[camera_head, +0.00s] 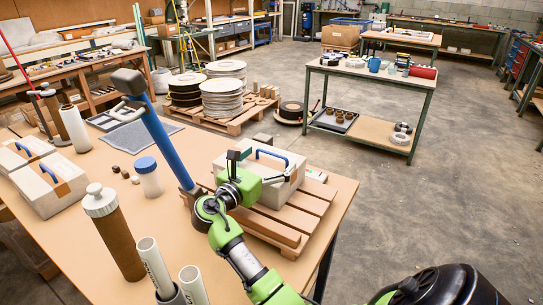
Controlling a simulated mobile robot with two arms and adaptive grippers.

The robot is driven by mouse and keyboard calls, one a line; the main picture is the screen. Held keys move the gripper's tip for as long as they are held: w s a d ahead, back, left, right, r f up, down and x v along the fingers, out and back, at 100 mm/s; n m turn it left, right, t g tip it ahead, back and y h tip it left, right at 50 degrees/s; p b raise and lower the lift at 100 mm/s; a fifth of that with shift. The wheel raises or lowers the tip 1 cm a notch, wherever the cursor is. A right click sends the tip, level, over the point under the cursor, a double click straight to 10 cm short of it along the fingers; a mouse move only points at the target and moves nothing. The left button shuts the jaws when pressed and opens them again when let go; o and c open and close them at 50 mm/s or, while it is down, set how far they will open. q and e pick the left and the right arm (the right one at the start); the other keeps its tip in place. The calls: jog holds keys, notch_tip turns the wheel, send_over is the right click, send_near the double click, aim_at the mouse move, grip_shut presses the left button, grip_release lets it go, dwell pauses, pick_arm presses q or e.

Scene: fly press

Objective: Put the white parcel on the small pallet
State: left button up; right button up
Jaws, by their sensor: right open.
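The white parcel (284,178), a pale box with a blue handle on top, sits on the small wooden pallet (285,226) near the right edge of the table. My right gripper (240,158) is open at the parcel's left side, close to the blue handle. I cannot tell whether it touches the parcel. My green right arm hides part of the parcel's left side and of the pallet. Two similar pale boxes with blue handles, a nearer one (52,190) and a farther one (14,157), stand at the table's left. My left gripper is not in view.
A mallet with a blue handle (166,142) rises just left of my right gripper. A white-capped brown cylinder (117,238), pale tubes (154,264) and a blue-lidded jar (149,178) stand on the table (85,260). Open floor lies to the right.

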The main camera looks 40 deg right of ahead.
jog(key=p+v, duration=0.1)
jog(key=v, duration=0.2)
jog(key=p+v, duration=0.1)
jog(key=v, duration=0.1)
jog(key=shift+s+a+r, duration=0.15)
jog(key=shift+a+r, duration=0.05)
jog(key=shift+a, duration=0.15)
jog(key=shift+s+a+f+p, duration=0.1)
jog(key=shift+a+p, duration=0.2)
jog(key=shift+a, duration=0.05)
